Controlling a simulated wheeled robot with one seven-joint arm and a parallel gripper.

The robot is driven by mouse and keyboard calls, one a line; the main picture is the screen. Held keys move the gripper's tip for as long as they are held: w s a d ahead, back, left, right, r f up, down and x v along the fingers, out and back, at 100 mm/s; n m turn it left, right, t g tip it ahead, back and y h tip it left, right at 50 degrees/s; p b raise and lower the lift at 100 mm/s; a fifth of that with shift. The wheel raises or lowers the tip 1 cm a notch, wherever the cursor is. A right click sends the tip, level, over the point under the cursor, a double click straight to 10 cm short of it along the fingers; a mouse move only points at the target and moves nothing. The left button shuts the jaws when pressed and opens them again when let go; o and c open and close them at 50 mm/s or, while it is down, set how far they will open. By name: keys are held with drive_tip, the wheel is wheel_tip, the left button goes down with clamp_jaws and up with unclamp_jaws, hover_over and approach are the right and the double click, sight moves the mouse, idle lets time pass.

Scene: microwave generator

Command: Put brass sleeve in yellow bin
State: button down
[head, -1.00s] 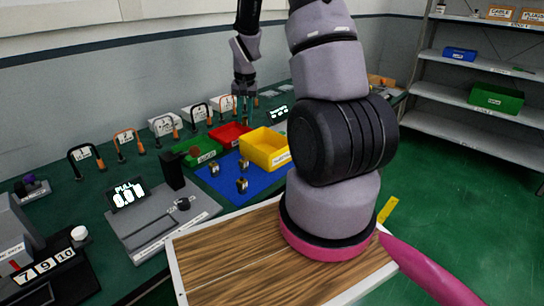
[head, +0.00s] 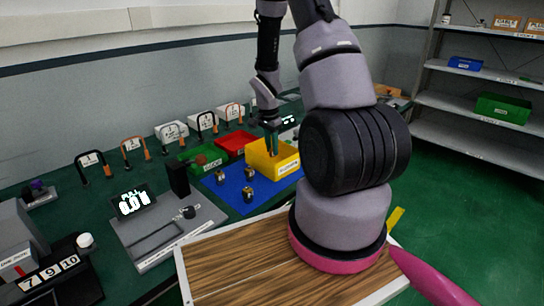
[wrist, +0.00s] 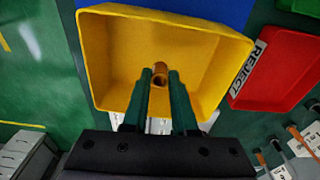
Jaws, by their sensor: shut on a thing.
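The brass sleeve (wrist: 161,68) shows in the wrist view as a small orange-brown ring between the green fingertips. My gripper (wrist: 160,82) is shut on it. The yellow bin (wrist: 93,50) lies behind and around the sleeve in the wrist view, so the sleeve is over the bin's open inside. I cannot tell its exact height above the floor of the bin. In the head view my gripper (head: 272,150) points down at the yellow bin (head: 284,167), with its tips in front of or inside the mouth; the sleeve is not clear there.
Arched handles (head: 132,146) line the back.

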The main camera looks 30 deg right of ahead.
drive_tip(key=shift+f, duration=1.7)
drive_tip(key=shift+f, duration=0.2)
drive_tip(key=c, duration=0.7)
unclamp_jaws()
drive_tip(key=shift+r, duration=0.15)
wheel_tip(320, 180, up, 12)
drive_tip(key=a, duration=0.1)
wheel_tip(320, 180, up, 19)
drive_tip(key=n+t+y, duration=0.1)
drive_tip(key=n+t, duration=0.2)
drive_tip(key=n, duration=0.1)
hover_over(271, 149)
drive_tip(key=s+a, duration=0.6)
drive_tip(key=s, duration=0.1)
drive_tip(key=s+a+r+n+t+y, duration=0.1)
drive_tip(key=s+a+r+n, duration=0.2)
drive_tip(key=s+r, duration=0.3)
drive_tip(key=s+a+r+n+t+y, duration=0.1)
drive_tip(key=s+a+r+n+t, duration=0.1)
drive_tip(key=s+r, duration=0.3)
drive_tip(key=s+a, duration=0.1)
drive_tip(key=s, duration=0.2)
drive_tip(key=shift+s+a+r+n+t, duration=0.25)
drive_tip(key=shift+r+n+t, duration=0.05)
drive_tip(key=shift+r+n, duration=0.1)
